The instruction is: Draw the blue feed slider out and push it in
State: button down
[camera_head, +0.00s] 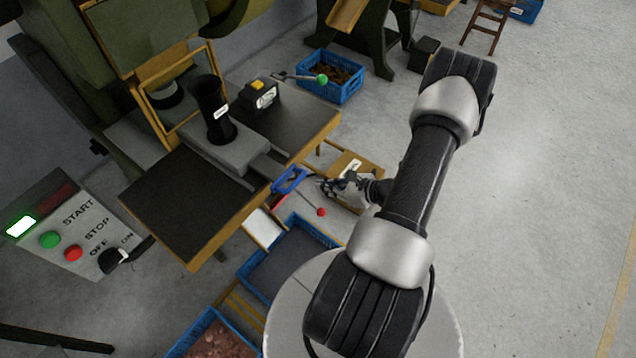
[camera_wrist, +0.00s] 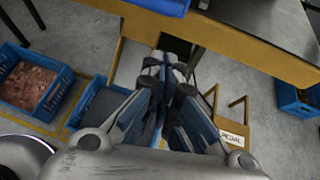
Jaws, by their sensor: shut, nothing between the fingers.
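The blue feed slider (camera_head: 290,180) shows as a blue frame-like end at the table's front edge, at the end of a grey bar from the feeder block. In the wrist view a blue part (camera_wrist: 165,6), apparently the slider, is cut off by the top edge. My gripper (camera_head: 326,187) is to the right of the slider, apart from it in the head view. In the wrist view my gripper (camera_wrist: 166,68) has its fingers together with nothing between them, pointing toward the yellow table edge. How far the slider is drawn out is hard to tell.
A lever with a red ball (camera_head: 320,211) sticks out just below the slider. The dark hopper (camera_head: 212,108) stands on the grey feeder block. Blue crates (camera_wrist: 37,82) stand on the floor below. A yellow pedal box (camera_head: 352,170) lies behind my gripper. The control panel (camera_head: 75,235) is at left.

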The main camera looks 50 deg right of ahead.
aim_at(294, 164)
jog(key=shift+w+a+r, duration=0.15)
jog(key=shift+w+r, duration=0.35)
jog(key=shift+w, duration=0.2)
jog(key=shift+w+a+r, duration=0.15)
jog(key=shift+w+r, duration=0.35)
jog(key=shift+w, duration=0.2)
jog(key=w, duration=0.8)
jog(key=shift+a, duration=0.3)
jog(key=shift+w+r, duration=0.1)
jog(key=shift+w, duration=0.3)
